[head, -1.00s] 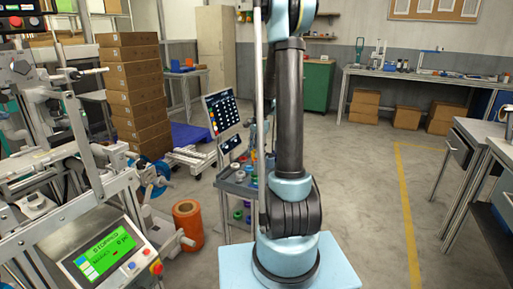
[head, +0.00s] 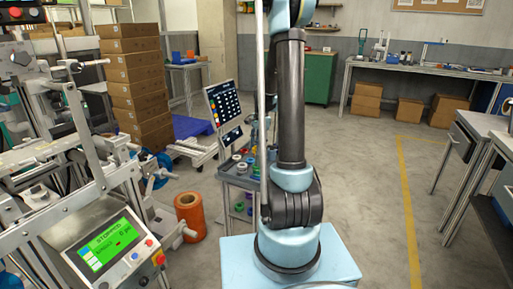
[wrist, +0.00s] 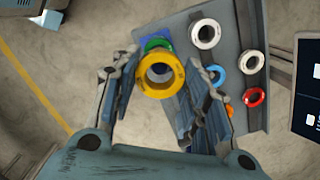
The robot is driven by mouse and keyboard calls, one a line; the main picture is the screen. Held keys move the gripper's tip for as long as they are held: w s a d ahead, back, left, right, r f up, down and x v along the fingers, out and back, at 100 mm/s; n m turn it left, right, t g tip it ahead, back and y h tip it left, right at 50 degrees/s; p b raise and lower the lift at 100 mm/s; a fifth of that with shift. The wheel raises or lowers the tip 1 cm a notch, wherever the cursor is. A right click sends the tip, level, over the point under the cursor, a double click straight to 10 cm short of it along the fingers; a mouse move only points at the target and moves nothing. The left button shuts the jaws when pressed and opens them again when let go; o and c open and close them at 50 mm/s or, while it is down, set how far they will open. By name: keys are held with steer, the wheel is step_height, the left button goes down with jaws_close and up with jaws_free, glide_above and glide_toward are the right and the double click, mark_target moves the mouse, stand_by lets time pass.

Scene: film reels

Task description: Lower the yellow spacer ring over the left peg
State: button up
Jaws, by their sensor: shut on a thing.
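The yellow spacer ring (wrist: 143,81) is between the two fingers of my gripper (wrist: 161,72) in the wrist view. The gripper is shut on it, and its round hole faces the camera. A green ring (wrist: 152,45) shows partly behind the yellow ring's top edge, with something blue beside it. I cannot make out the left peg; the yellow ring and fingers cover part of the tray (wrist: 228,35). In the head view my gripper is hidden by my arm.
Two white rings (wrist: 194,34), a red ring (wrist: 246,97) and a blue ring (wrist: 222,76) are on the tray, right of my gripper. The cart (head: 231,181) stands beside a screen (head: 222,107). An orange roll (head: 180,200) stands on the floor.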

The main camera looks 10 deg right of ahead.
mark_target(258, 156)
steer(key=shift+f, duration=3.1)
stand_by(1.2)
steer(key=o, duration=1.2)
steer(key=shift+c, duration=0.2)
steer(key=shift+r, duration=0.1)
steer(key=r, duration=0.4)
steer(key=d+r, duration=0.1)
steer(key=r, duration=0.6)
steer(key=shift+w+d+r, duration=0.15)
steer(key=shift+w+r, duration=0.15)
